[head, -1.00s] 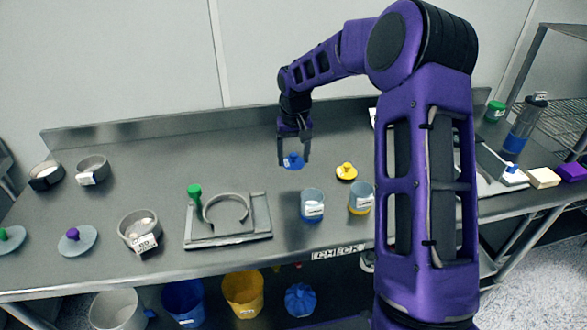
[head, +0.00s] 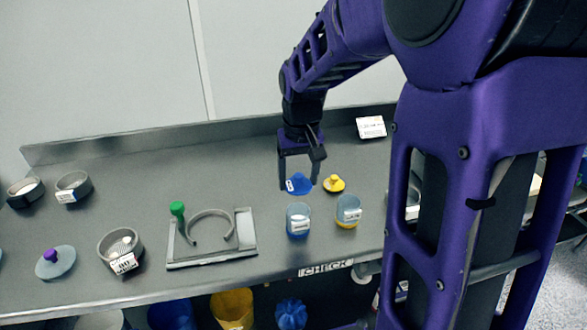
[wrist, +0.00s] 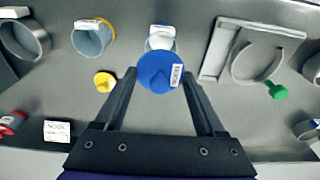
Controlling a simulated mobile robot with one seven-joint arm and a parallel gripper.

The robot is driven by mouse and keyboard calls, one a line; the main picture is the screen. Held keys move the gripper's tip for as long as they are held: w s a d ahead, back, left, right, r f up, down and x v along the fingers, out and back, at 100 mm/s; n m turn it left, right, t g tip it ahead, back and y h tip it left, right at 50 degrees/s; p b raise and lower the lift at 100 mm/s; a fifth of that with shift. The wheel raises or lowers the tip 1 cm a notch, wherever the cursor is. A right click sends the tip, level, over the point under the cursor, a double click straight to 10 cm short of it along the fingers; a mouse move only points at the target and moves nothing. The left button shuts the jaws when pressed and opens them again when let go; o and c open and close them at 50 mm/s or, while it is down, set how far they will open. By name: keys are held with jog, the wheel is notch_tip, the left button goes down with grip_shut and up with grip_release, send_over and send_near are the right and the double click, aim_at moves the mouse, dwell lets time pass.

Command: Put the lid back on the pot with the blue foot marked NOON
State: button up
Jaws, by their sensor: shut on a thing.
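My gripper (head: 300,181) is shut on the blue lid (head: 298,186), with a finger on either side of it. The lid carries a white label, which also shows in the wrist view (wrist: 154,70); its text is too small to read. The pot with the blue foot (head: 299,220) stands upright and open in front of the lid, apart from it. In the wrist view this pot (wrist: 160,37) is partly hidden behind the lid. Its label faces front, but I cannot read the word.
A similar pot with a yellow foot (head: 348,211) stands just to the right, with a yellow lid (head: 334,183) behind it. A grey stand with a ring and green knob (head: 210,240) is to the left. Sieves (head: 121,247) lie further left. The table behind the lid is clear.

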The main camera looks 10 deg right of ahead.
notch_tip(320, 180, down, 6)
jog(key=b, duration=0.4)
jog(key=shift+f+b, duration=0.2)
jog(key=shift+b, duration=0.2)
jog(key=shift+f, duration=0.2)
dwell(2.1)
jog(key=o, duration=1.3)
jog(key=shift+c, duration=0.2)
jog(key=shift+r, duration=0.1)
jog(key=shift+r+p, duration=2.95)
jog(key=shift+r, duration=0.5)
